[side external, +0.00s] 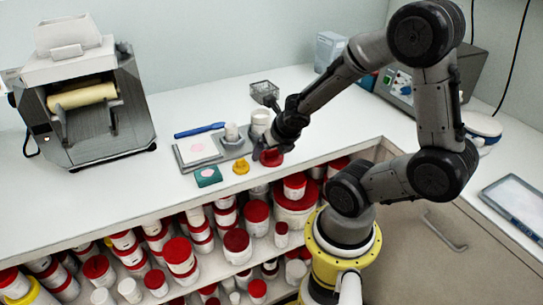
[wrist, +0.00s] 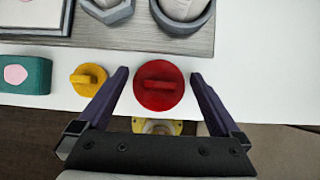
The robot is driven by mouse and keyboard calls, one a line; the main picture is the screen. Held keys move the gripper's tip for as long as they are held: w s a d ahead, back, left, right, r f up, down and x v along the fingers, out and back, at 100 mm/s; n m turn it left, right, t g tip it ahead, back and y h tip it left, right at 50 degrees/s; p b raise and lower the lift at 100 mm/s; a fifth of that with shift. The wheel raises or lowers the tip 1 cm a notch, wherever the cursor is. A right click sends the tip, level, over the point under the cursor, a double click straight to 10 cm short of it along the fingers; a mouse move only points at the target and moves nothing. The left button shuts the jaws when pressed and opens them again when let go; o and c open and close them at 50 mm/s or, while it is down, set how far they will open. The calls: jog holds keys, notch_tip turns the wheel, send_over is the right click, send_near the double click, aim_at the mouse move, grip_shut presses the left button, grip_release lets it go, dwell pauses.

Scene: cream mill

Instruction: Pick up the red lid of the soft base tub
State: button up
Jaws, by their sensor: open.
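The red lid (wrist: 159,86) is round with a raised grip bar across its top. It lies flat on the white counter close to the front edge. In the side view the red lid (side external: 271,158) shows just below my gripper (side external: 268,146). In the wrist view my gripper (wrist: 160,90) is open, with one dark finger on each side of the red lid and visible gaps between. How high the fingers are above the counter I cannot tell. A white tub (side external: 260,122) stands behind the lid; whether it is the soft base tub I cannot tell.
A yellow knobbed lid (wrist: 88,80) lies just left of my left finger. A green block (wrist: 24,75) with a pink patch is further left. A grey tray (wrist: 225,30) with containers lies behind. The white counter's (side external: 185,105) front edge is close; shelves of red-lidded tubs (side external: 257,211) are below.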

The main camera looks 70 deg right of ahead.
aim_at(272, 151)
jog(key=c, duration=1.1)
jog(key=shift+r, duration=0.15)
jog(key=shift+r, duration=1.25)
jog(key=shift+s+a+r, duration=0.1)
jog(key=shift+r, duration=0.3)
jog(key=v, duration=0.4)
jog(key=shift+s+a, duration=0.15)
jog(key=shift+s, duration=0.3)
jog(key=shift+s+a+r, duration=1)
jog(key=shift+s+a, duration=0.05)
jog(key=shift+s, duration=0.4)
jog(key=shift+s+a+r, duration=1)
jog(key=shift+s, duration=0.4)
jog(key=shift+s+a+r, duration=0.95)
jog(key=shift+s+a, duration=0.1)
jog(key=shift+s, duration=0.4)
